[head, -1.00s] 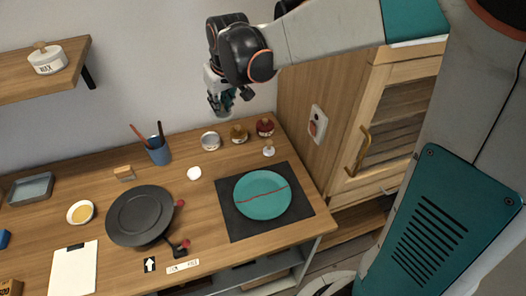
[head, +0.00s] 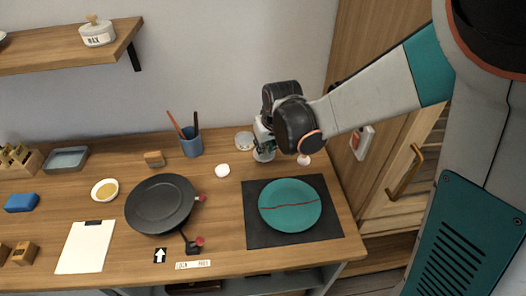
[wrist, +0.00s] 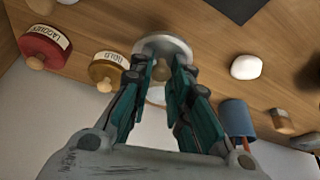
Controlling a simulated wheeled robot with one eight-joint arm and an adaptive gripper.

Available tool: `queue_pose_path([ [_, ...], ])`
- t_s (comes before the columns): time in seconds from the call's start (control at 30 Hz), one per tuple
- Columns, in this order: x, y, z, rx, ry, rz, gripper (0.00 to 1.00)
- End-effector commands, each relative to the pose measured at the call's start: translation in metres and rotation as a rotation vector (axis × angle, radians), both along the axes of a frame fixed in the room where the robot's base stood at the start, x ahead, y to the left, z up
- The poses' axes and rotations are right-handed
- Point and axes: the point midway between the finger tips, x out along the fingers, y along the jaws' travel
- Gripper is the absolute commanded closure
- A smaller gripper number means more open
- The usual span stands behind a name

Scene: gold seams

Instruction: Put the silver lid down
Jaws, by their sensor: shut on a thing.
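My gripper (wrist: 160,92) is shut on the wooden knob of the silver lid (wrist: 178,45), which is a pale round disc in the wrist view. In the head view my gripper (head: 263,143) points down, with the lid (head: 264,156) beneath it, low over the wooden table in front and right of the silver jar (head: 244,140). The lid looks level; I cannot tell whether it touches the table. The silver jar's pale rim (wrist: 155,97) is partly hidden behind my fingers in the wrist view.
A red lacquer jar (wrist: 43,45) and gold jar (wrist: 106,68) stand beside my gripper. A dark mat (head: 260,240) carries a teal plate (head: 290,205).

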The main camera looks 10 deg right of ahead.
Motion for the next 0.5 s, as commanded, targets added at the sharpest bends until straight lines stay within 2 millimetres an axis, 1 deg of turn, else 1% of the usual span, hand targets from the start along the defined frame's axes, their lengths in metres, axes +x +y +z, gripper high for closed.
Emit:
queue_pose_path([
  [0.03,0.0,0.0,-0.007,0.0,0.0,0.0,0.96],
  [0.17,0.0,0.0,-0.013,0.0,0.0,0.0,0.96],
  [0.27,0.0,0.0,-0.021,0.0,0.0,0.0,0.96],
  [0.4,0.001,0.0,-0.042,0.0,0.0,0.0,0.96],
  [0.5,0.0,0.0,-0.054,0.0,0.0,0.0,0.96],
])
